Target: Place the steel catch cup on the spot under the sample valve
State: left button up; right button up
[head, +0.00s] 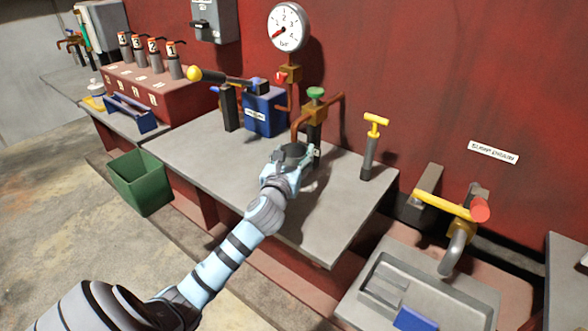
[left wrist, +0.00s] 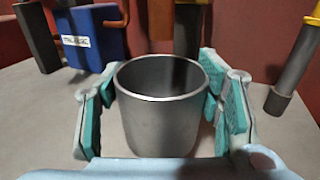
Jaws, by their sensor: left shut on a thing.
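The steel catch cup (left wrist: 160,105) stands upright between the fingers of my left gripper (left wrist: 160,115), which is shut on it. In the head view my left gripper (head: 285,168) holds the cup (head: 291,154) at the sample valve (head: 315,110), a brass fitting with a green knob and a bent spout on the red wall. The cup is close to the spout, in front of or under it; I cannot tell which exactly. The spot under the valve is hidden by the gripper and cup. My right gripper is not in view.
A blue pump-like block (head: 264,112) with a yellow-knobbed lever stands left of the valve. A yellow-handled post (head: 370,145) stands to the right. The grey bench (head: 215,150) is bare at the front. A sink (head: 430,290) lies lower right, a green bin (head: 140,182) on the left.

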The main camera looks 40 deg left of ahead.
aim_at(297, 156)
pick_arm(q)
notch_tip(297, 156, down, 4)
jog(key=shift+w+r+b, duration=0.15)
jog(key=shift+r+b, duration=0.05)
jog(key=shift+b, duration=1.05)
jog(key=shift+r, duration=0.15)
jog(key=shift+f, duration=0.2)
jog(key=o, duration=1.2)
jog(key=shift+o, duration=1.3)
